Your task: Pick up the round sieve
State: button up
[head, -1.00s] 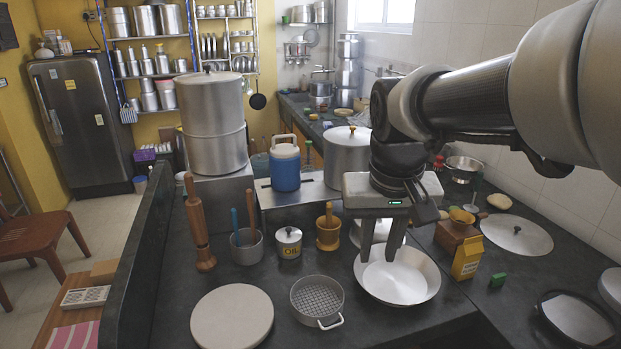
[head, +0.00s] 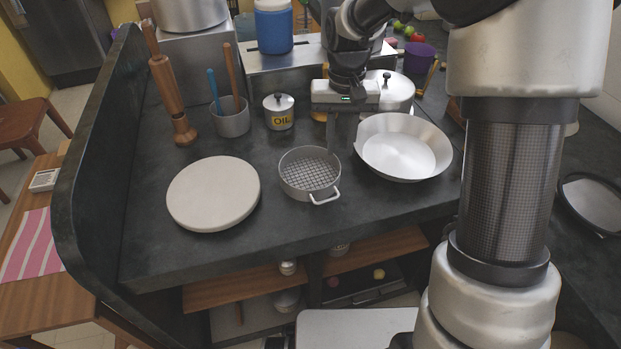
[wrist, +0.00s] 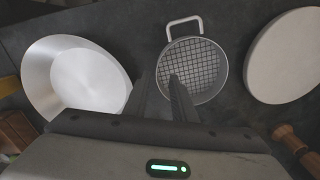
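The round sieve (head: 308,172) is a grey metal ring with a mesh bottom and a loop handle toward the counter's front edge. It sits on the dark counter between a pale round board and a wide metal pan. In the wrist view the sieve (wrist: 204,62) lies just beyond the fingertips, its handle pointing away. My gripper (head: 343,146) points down, just behind and right of the sieve in the head view. In the wrist view its fingers (wrist: 165,82) are apart with nothing between them. The right finger overlaps the mesh in the picture; I cannot tell its height above it.
The round board (head: 213,193) is left of the sieve. The shiny pan (head: 402,148) is close on its right. The counter in front of the sieve is clear.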

aim_at(312, 177)
notch_tip(312, 177, down, 8)
jog(key=shift+f+b, duration=0.2)
jog(key=shift+b, duration=0.85)
grip_shut()
